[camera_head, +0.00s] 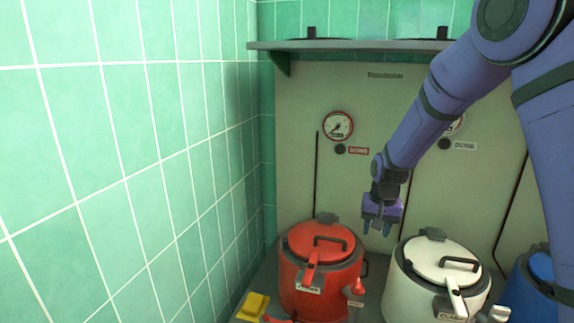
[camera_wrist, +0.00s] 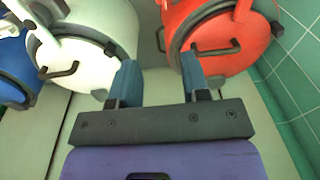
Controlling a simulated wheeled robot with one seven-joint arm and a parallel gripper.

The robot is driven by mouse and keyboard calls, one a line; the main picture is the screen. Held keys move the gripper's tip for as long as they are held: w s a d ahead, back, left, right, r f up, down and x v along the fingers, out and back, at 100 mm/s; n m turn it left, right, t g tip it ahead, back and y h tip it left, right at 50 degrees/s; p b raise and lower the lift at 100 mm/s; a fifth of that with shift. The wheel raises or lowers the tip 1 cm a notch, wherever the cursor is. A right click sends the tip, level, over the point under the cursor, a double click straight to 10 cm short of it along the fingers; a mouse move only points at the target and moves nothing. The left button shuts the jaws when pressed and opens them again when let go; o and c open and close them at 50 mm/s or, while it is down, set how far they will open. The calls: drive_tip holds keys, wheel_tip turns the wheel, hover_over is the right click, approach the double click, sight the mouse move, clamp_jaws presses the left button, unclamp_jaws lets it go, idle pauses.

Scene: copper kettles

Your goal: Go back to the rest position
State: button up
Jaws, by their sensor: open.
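My gripper (camera_head: 377,228) hangs pointing down in the head view, in front of the pale back panel. It is above and between the red kettle (camera_head: 318,262) and the white kettle (camera_head: 405,290), touching neither as far as I can see. In the wrist view my gripper (camera_wrist: 160,80) has its two blue fingers apart with nothing between them. The red kettle (camera_wrist: 222,30) is at the upper right there, and the white kettle (camera_wrist: 90,40) is at the upper left. Both lids look closed.
A blue kettle (camera_head: 535,285) stands at the far right, partly behind my arm. A shelf (camera_head: 350,45) with dark lids runs above the panel (camera_head: 290,120), which has gauges (camera_head: 338,126). A green tiled wall (camera_head: 120,150) closes the left side. A yellow block (camera_head: 252,306) sits at lower left.

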drive_tip(key=s+d+r+n+t, duration=0.1)
drive_tip(key=s+d+r+t, duration=0.1)
drive_tip(key=s+r, duration=0.95)
drive_tip(key=s+d+r+n+t, duration=0.1)
drive_tip(key=s+d+r, duration=0.2)
drive_tip(key=s+r, duration=0.85)
drive_tip(key=s+t, duration=0.1)
drive_tip(key=s, duration=1)
drive_tip(key=shift+s+d+r+n, duration=0.25)
drive_tip(key=shift+s+r+n, duration=0.05)
drive_tip(key=shift+n, duration=0.1)
